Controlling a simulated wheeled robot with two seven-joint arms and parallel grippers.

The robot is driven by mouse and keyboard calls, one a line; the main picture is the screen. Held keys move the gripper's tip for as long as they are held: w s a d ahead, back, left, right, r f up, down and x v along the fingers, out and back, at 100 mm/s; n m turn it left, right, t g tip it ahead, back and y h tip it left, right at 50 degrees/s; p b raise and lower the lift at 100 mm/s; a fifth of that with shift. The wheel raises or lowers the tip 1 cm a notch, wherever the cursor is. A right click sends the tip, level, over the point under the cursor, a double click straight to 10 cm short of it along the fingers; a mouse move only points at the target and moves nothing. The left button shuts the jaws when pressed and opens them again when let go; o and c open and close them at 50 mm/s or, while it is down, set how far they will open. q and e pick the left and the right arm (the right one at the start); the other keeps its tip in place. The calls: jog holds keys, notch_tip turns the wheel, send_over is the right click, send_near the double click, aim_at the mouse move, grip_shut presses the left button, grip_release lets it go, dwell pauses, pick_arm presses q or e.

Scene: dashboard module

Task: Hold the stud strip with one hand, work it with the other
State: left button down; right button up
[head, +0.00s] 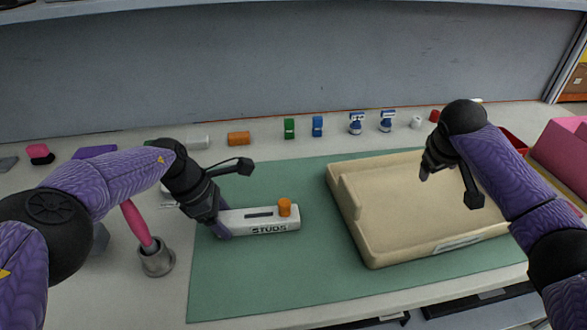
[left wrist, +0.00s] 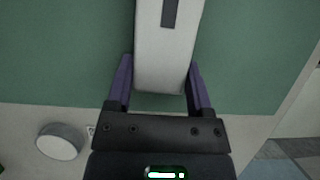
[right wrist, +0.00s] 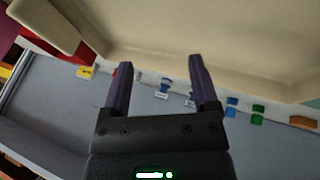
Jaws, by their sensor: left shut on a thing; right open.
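The stud strip (head: 262,220) is a white bar marked "STUDS" with a dark slot and an orange knob (head: 285,207) near its right end. It lies on the left part of the green mat (head: 240,283). My left gripper (head: 222,222) is shut on the strip's left end; in the left wrist view its fingers (left wrist: 160,95) flank the white bar (left wrist: 165,65). My right gripper (head: 446,185) is open and empty above the beige tray (head: 400,252). In the right wrist view its fingers (right wrist: 160,80) are apart with nothing between them.
A grey cup (head: 157,262) with a pink-handled tool (head: 136,222) stands left of the mat. Several small blocks and bottles line the back, including a green block (head: 289,128) and an orange block (head: 238,139). A pink bin (head: 565,150) is at right. The mat's front left is clear.

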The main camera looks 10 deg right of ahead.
jog(key=a+r+y, duration=0.2)
jog(key=a+y, duration=0.1)
jog(key=a, duration=1.2)
jog(key=n+y, duration=0.2)
send_near(284, 201)
jog(key=shift+m, duration=0.3)
jog(key=x, duration=1)
jog(key=shift+f, duration=0.1)
grip_shut()
jog(key=shift+r, duration=0.2)
